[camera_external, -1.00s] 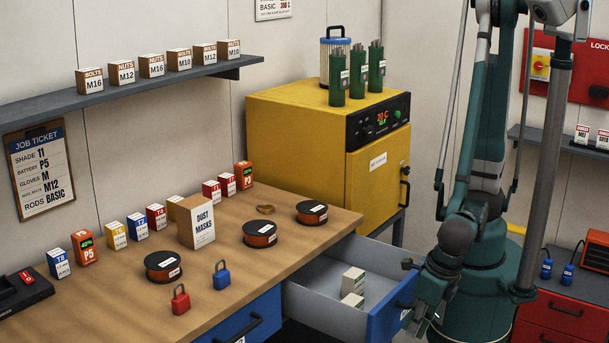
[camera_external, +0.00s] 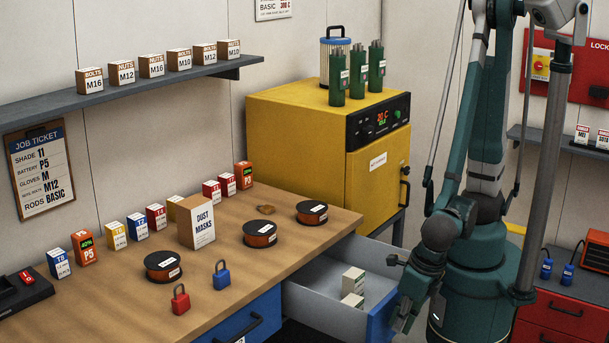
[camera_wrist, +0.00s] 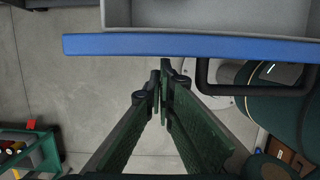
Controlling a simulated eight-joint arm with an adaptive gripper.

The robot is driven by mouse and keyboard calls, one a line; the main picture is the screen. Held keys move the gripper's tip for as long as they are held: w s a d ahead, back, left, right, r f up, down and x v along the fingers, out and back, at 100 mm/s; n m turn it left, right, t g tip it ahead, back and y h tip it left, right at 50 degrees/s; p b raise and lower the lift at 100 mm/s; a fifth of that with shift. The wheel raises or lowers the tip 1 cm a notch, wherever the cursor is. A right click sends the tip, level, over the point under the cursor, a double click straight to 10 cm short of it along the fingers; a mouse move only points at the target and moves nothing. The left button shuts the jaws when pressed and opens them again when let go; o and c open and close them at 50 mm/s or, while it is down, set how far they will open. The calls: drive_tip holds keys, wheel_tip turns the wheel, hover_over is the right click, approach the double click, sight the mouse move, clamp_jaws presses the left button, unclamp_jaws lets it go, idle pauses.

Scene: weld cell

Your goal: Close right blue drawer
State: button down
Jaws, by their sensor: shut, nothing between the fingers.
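The right blue drawer (camera_external: 378,322) is pulled out from under the workbench, its grey inside showing, with two small pale boxes (camera_external: 352,281) in it. In the wrist view its blue front edge (camera_wrist: 190,46) crosses the top of the picture, with a dark handle (camera_wrist: 255,90) at the right. My gripper (camera_wrist: 163,95) is shut and empty, its fingertips just outside the blue front and left of the handle. In the external view my gripper (camera_external: 398,305) is low in front of the drawer, partly covering its front. I cannot tell whether it touches.
The wooden workbench (camera_external: 110,295) holds spools, padlocks and boxes. A second blue drawer (camera_external: 245,318), left of the open one, is shut. A yellow oven (camera_external: 290,135) stands behind the open drawer. A red cabinet (camera_external: 560,315) stands at the right.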

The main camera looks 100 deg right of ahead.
drive_tip(key=shift+d, duration=0.1)
drive_tip(key=w+d+b, duration=0.1)
drive_tip(key=w+d, duration=1.7)
drive_tip(key=shift+w+d, duration=0.35)
drive_tip(key=shift+w, duration=0.05)
drive_tip(key=shift+w+d, duration=0.75)
drive_tip(key=shift+w+r, duration=0.1)
drive_tip(key=shift+w, duration=0.05)
drive_tip(key=shift+a, duration=0.1)
drive_tip(key=shift+s+a, duration=0.3)
drive_tip(key=shift+s, duration=0.15)
drive_tip(key=s+a, duration=0.2)
drive_tip(key=shift+s+a+r, duration=0.2)
drive_tip(key=shift+s+a, duration=0.05)
drive_tip(key=shift+s, duration=0.05)
drive_tip(key=p+v, duration=0.3)
drive_tip(key=v, duration=0.6)
drive_tip(key=shift+r, duration=0.2)
